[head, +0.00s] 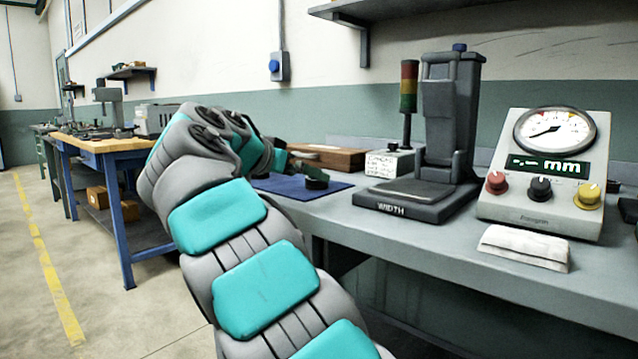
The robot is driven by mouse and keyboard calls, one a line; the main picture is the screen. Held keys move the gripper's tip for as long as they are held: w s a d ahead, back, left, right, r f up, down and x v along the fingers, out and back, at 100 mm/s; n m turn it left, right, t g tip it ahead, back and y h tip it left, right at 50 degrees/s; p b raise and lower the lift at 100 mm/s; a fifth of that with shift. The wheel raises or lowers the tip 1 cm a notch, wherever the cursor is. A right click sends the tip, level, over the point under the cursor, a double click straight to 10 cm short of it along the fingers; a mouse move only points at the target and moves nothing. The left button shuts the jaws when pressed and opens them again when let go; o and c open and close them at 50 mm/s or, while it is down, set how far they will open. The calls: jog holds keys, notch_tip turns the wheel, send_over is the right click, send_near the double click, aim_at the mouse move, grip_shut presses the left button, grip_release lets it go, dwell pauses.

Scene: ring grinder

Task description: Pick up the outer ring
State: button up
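A small dark ring (316,184) lies on a blue mat (290,191) on the grey bench; I take it to be the outer ring. My arm reaches up from the bottom of the view and bends over towards the mat. My gripper (300,168) is at the far end of the arm, low over the mat and close beside the ring. The arm hides part of the gripper and the mat's left side. The fingers are too small and dark to tell whether they are open or touch the ring.
Right of the mat stands a black gauge stand (445,140) marked WIDTH, then a dial readout box (545,170). A folded white cloth (524,247) lies in front. Behind the mat are a wooden box (330,158) and a signal light (408,100). A wooden-topped workbench (100,143) stands left.

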aim_at(313, 189)
jog(key=x, duration=0.5)
jog(key=shift+w+a+f, duration=0.2)
jog(key=shift+a, duration=0.05)
jog(key=c, duration=1.5)
jog(key=shift+c, duration=0.3)
jog(key=shift+r, duration=0.15)
